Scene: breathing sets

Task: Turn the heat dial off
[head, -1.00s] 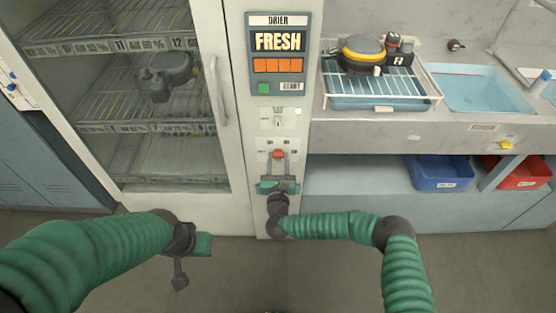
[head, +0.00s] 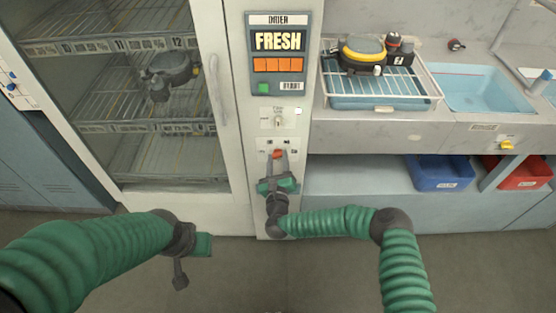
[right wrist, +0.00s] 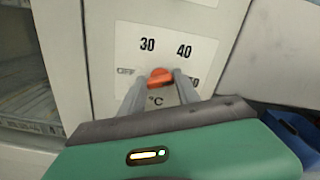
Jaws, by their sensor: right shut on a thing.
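The heat dial (head: 277,154) is a small orange-red knob low on the drier's front panel. In the right wrist view the dial (right wrist: 159,78) sits among the printed marks 30, 40 and °C, with a partly covered mark at the left and another at the right. My right gripper (head: 278,157) is shut on the dial, one grey finger on each side, and is slightly tilted. The right gripper's fingers (right wrist: 159,84) hide part of the dial's surroundings. My left gripper (head: 192,252) hangs empty-looking, low in front of the drier door; its jaws do not show clearly.
The glass drier door (head: 130,110) with its handle (head: 217,90) is at the left. Above the dial are another small knob (head: 278,121) and a FRESH display (head: 278,41). At right, a counter holds a rack (head: 395,92) with a mask; blue (head: 440,174) and red (head: 524,174) bins sit below.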

